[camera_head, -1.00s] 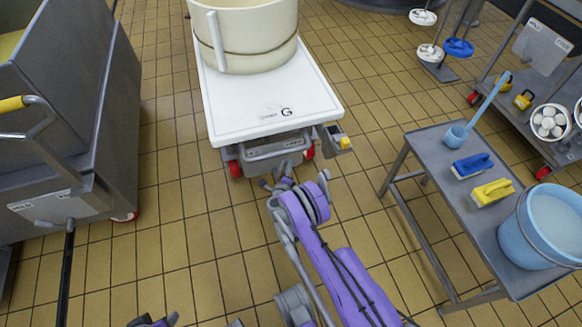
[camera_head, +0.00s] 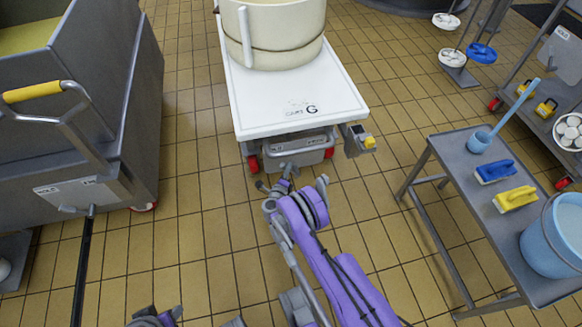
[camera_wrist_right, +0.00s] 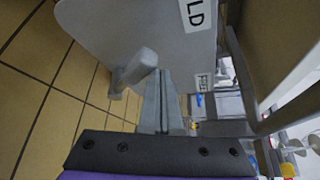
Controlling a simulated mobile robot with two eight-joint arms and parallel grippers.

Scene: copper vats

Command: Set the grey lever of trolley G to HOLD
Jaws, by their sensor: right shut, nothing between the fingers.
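Trolley G (camera_head: 345,102) has a white top marked G and stands at the upper middle of the head view. My right gripper (camera_head: 281,177) is low at its near end, in front of the grey housing (camera_head: 300,150) there. In the right wrist view the gripper (camera_wrist_right: 161,78) is shut and empty, its fingers pointing at a pale grey panel (camera_wrist_right: 120,30). A label (camera_wrist_right: 195,12) ending in "LD" is partly cut off. A grey lever (camera_wrist_right: 138,67) sticks out just left of the fingertips; I cannot tell whether they touch. My left gripper is not clearly visible.
A cream tub (camera_head: 275,35) stands on the trolley. A yellow-tipped bracket (camera_head: 361,139) juts from its right corner. A grey bin cart (camera_head: 75,125) is at left; a side table (camera_head: 455,155) with brushes and a blue bucket (camera_head: 555,240) is at right. Tiled floor lies between.

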